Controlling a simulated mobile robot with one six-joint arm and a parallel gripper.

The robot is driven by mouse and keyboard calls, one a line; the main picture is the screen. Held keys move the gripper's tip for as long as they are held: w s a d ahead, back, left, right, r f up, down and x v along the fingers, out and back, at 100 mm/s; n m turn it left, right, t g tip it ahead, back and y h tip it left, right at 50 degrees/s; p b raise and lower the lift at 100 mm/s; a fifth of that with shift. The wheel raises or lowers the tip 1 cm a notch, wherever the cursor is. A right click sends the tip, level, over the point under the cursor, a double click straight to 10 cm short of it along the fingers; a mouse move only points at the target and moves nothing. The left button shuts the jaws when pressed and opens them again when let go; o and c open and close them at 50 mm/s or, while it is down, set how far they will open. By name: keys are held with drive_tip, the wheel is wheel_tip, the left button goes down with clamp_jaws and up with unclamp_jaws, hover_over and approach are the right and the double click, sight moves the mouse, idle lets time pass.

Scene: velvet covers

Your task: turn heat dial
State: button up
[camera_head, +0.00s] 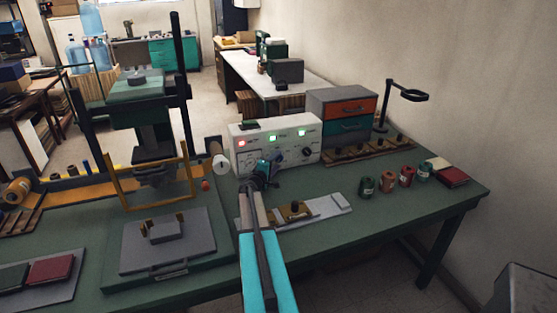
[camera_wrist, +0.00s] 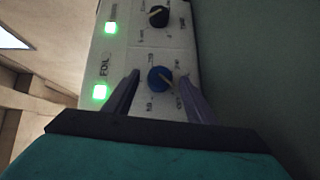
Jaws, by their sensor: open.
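A white control box (camera_head: 258,132) stands on the green bench. It carries a row of indicator lights above its dials. My gripper (camera_head: 268,170) is at the box front and hides part of it. In the wrist view my gripper (camera_wrist: 158,88) is open, with one finger on each side of a blue dial (camera_wrist: 160,79). I cannot tell whether the fingers touch it. A green light and a label like "FOIL" are beside this dial. A black dial (camera_wrist: 158,16) sits farther along the panel and also shows in the head view (camera_head: 307,152). No heat label is readable.
A press (camera_head: 150,118) with a yellow frame stands left of the box. A drawer cabinet (camera_head: 345,107) and a rack of stamps are to the right. A light tray (camera_head: 315,210) lies in front of the box. Several small jars stand near the right bench edge.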

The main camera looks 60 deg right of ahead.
drive_tip(key=shift+d, duration=0.5)
drive_tip(key=c, duration=0.9)
drive_tip(key=shift+d, duration=0.6)
drive_tip(key=shift+c, duration=0.7)
drive_tip(key=shift+a, duration=0.35)
drive_tip(key=shift+a+f, duration=0.1)
drive_tip(key=shift+f, duration=0.05)
drive_tip(key=shift+a, duration=0.2)
drive_tip(key=shift+p, duration=0.35)
